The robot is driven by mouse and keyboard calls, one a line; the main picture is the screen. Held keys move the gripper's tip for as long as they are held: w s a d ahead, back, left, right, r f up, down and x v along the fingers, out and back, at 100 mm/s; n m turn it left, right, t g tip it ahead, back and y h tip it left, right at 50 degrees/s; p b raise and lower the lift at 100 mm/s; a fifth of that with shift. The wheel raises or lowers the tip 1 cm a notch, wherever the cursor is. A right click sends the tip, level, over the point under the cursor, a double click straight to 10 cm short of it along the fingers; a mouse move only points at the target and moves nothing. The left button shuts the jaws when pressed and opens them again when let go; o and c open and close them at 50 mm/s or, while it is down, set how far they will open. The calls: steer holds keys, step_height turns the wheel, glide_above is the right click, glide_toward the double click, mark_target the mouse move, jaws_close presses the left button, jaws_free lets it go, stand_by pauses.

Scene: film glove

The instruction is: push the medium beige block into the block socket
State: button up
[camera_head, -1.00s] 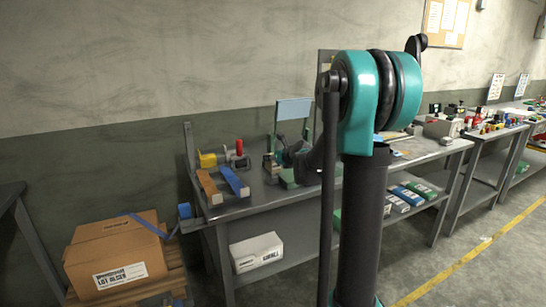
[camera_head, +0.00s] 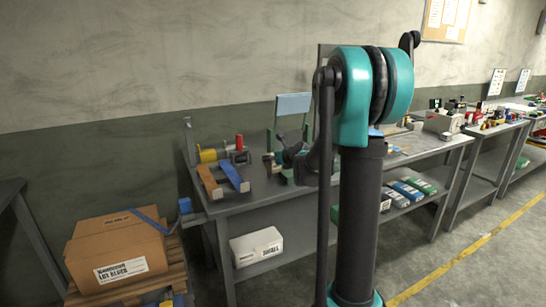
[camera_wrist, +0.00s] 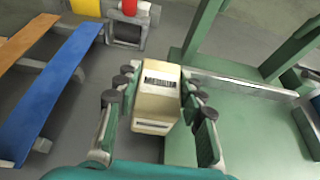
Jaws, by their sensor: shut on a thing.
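The medium beige block (camera_wrist: 157,97), with a dark printed label on top, sits between the fingers of my gripper (camera_wrist: 158,100) in the wrist view. My gripper is shut on it. A green fixture with a flat plate (camera_wrist: 250,130) and upright posts lies directly right of the block. I cannot make out the block socket's opening. In the head view my gripper (camera_head: 298,160) is over the bench beside the green frame (camera_head: 276,125). The block cannot be told apart there, and my own arm hides part of this area.
Orange (camera_wrist: 22,40) and blue (camera_wrist: 50,95) bars lie left of my gripper on the grey bench. A yellow and red clamp-like device (camera_wrist: 122,22) stands behind them. A white box (camera_head: 256,247) is on the lower shelf. A cardboard box (camera_head: 116,250) stands at the left.

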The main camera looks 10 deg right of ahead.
steer(key=o, duration=1.3)
steer(key=shift+f, duration=0.1)
steer(key=shift+o, duration=0.2)
steer(key=v, duration=1.2)
